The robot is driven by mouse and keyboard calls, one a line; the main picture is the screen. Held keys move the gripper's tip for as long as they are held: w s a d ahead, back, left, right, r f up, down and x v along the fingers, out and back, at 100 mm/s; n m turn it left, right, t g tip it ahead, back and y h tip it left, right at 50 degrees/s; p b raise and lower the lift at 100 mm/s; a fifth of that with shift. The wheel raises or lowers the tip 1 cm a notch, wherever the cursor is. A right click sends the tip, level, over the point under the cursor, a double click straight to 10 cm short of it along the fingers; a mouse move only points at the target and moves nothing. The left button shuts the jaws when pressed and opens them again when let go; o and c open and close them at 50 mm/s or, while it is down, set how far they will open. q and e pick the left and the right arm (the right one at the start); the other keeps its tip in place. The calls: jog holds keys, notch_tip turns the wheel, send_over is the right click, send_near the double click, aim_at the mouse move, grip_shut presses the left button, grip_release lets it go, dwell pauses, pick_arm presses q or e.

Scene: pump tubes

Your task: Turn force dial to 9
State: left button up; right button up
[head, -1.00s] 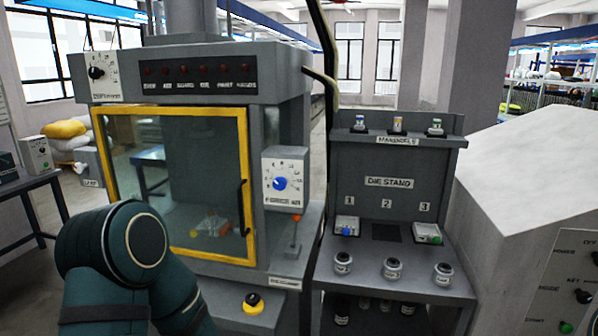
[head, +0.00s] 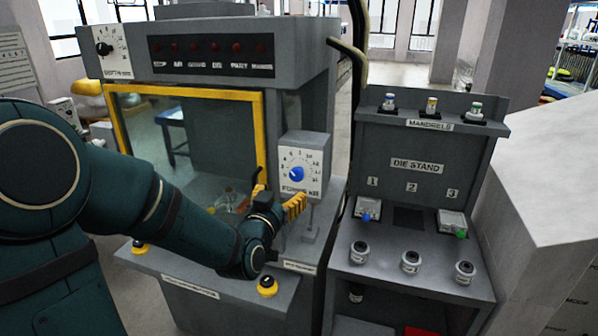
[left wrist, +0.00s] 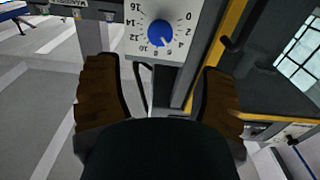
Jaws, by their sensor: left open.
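The force dial is a blue knob (head: 296,174) on a white numbered plate (head: 303,160), fixed to a grey box on the right front of the machine. In the left wrist view the blue knob (left wrist: 162,33) shows upside down at the top, with printed numbers from 0 to 16 around it. My left gripper (head: 278,198) is just below and in front of the dial box, its yellow-brown fingers spread. In the left wrist view the open fingers (left wrist: 160,90) stand on both sides below the dial, apart from it and empty. My right gripper is not in view.
The yellow-framed door (head: 188,91) of the machine is left of the dial. A black-and-yellow button (head: 267,286) sits on the front ledge below my arm. The die stand (head: 418,166) with jars and small boxes stands close on the right.

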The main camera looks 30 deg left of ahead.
aim_at(296, 175)
pick_arm(q)
jog(key=p+x, duration=0.1)
jog(key=x, duration=0.9)
jog(key=shift+w, duration=0.4)
jog(key=shift+o, duration=0.2)
jog(key=c, duration=1.2)
